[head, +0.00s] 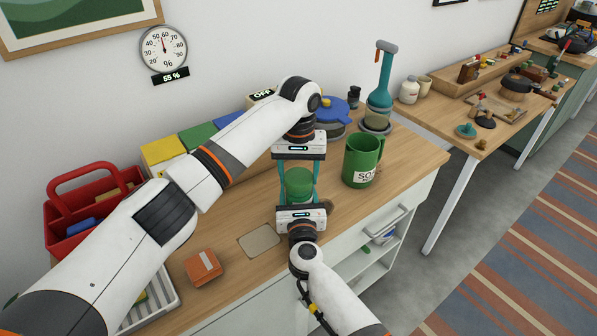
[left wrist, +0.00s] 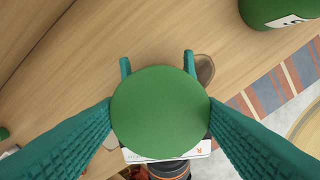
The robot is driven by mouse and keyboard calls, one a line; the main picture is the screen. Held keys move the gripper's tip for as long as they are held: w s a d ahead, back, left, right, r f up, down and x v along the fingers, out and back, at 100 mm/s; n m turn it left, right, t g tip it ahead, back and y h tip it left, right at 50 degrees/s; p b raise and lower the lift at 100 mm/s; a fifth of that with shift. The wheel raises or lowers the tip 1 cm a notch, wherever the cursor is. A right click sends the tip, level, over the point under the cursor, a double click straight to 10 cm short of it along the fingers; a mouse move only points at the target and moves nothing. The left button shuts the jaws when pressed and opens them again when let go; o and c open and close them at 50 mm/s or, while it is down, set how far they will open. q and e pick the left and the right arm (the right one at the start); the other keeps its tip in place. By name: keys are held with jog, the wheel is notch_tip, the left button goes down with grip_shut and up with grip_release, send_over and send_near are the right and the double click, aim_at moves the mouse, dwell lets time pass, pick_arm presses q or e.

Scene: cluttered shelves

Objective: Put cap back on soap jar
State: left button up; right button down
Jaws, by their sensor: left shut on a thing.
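The soap jar (head: 358,166) is a green, mug-like jar with a handle and a white label. It stands upright on the counter, its top open, and its side shows in the left wrist view (left wrist: 272,8). The round green cap (head: 299,184) is left of the jar; its flat face (left wrist: 160,112) fills the middle of the left wrist view. My left gripper (head: 299,168) is shut on the cap. My right gripper (head: 300,196) faces it from the near side, its fingers spread beneath or around the cap. Whether they grip it is hidden.
A red caddy (head: 85,208), coloured boxes (head: 198,136) and an orange box (head: 203,267) are left. A beige pad (head: 259,241) lies near the front edge.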

pick_arm(q)
jog(key=m, duration=0.6)
jog(key=shift+m, duration=0.4)
pick_arm(e)
jog(key=shift+f, duration=0.1)
pick_arm(q)
jog(key=m, duration=1.4)
jog(key=o, duration=1.2)
notch_tip(320, 180, up, 12)
pick_arm(e)
jog(key=shift+c, duration=1.5)
grip_release()
